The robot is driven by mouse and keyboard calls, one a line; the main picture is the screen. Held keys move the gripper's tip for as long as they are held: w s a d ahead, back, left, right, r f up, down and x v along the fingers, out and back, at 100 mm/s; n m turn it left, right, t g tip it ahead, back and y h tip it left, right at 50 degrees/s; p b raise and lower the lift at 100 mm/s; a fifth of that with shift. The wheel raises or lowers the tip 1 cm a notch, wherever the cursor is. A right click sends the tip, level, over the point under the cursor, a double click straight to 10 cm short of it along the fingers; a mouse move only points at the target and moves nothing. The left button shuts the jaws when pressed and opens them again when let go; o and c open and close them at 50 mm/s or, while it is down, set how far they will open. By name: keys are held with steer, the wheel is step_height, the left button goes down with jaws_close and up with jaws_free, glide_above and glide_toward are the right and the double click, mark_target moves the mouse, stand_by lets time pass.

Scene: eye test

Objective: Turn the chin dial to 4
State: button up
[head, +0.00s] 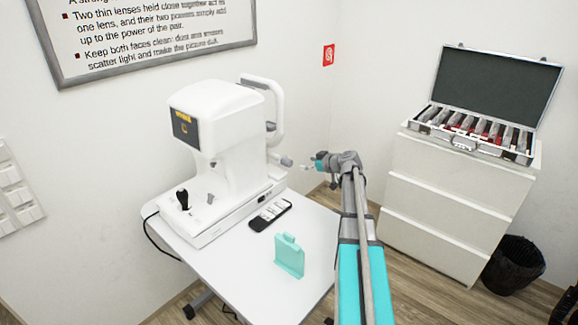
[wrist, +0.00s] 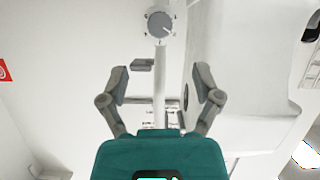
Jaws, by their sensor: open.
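The chin dial (wrist: 160,25) is a round grey knob on the white eye-test instrument (head: 215,130). Small marks ring it in the wrist view, too small to read, so I cannot tell its setting. In the head view the dial (head: 286,161) sticks out from the instrument's right side. My gripper (head: 306,167) is just right of the dial in the head view. In the wrist view my gripper (wrist: 162,76) is open and empty, its two grey fingers wide apart. The dial lies above the gap between the fingertips, apart from them.
The white table (head: 240,290) bears a dark phone-like device (head: 270,214) and a teal stand (head: 289,256). An open lens case (head: 475,132) sits on a white drawer cabinet (head: 450,205) at right. A black bin (head: 510,265) stands beside it.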

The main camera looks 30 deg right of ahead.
mark_target(291, 163)
steer(key=b+x, duration=0.3)
steer(key=x, duration=0.7)
steer(key=shift+w+a+f+b, duration=0.1)
steer(key=shift+w+f+b, duration=0.05)
steer(key=shift+w+b, duration=0.15)
jaws_close()
